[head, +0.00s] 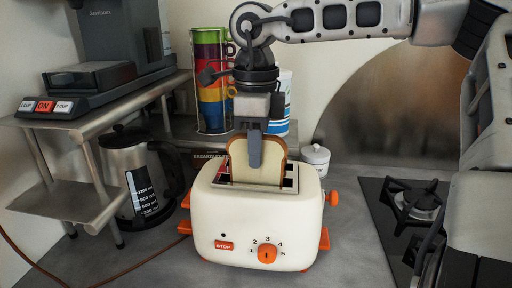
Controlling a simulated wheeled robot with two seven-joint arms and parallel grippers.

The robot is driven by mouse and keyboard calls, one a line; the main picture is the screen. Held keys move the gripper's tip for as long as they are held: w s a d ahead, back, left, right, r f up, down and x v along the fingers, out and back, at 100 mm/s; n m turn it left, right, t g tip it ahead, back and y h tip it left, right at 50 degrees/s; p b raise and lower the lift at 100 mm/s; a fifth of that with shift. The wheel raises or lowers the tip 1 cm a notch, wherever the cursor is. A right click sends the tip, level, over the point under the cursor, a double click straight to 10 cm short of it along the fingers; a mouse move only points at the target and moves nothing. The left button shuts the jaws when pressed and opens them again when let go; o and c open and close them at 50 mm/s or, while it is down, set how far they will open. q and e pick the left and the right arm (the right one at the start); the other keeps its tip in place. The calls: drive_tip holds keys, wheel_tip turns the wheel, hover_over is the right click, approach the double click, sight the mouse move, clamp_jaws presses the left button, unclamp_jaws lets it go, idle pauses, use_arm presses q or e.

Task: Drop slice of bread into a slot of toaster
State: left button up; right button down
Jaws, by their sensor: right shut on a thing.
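The cream toaster (213,225) with orange knobs and levers stands upright on the grey counter in the middle of the head view. The slice of bread (239,157) is upright at the toaster's top, with its lower edge hidden at the slot opening. My right gripper (255,152) comes down from above and is shut on the bread's upper part, one finger lying over its front face. I cannot tell how deep the bread sits in the slot. My left gripper is not in view.
A metal shelf (90,120) with a coffee machine (95,80) stands left, with a kettle (128,165) beneath it. Stacked colourful cups (212,85) stand behind the toaster. A small white jar (316,158) is behind right. A gas hob (400,215) lies to the right.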

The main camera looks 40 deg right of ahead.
drive_tip(key=shift+f+b, duration=0.4)
drive_tip(key=shift+f, duration=0.15)
drive_tip(key=shift+f+b, duration=0.35)
drive_tip(key=shift+f, duration=0.05)
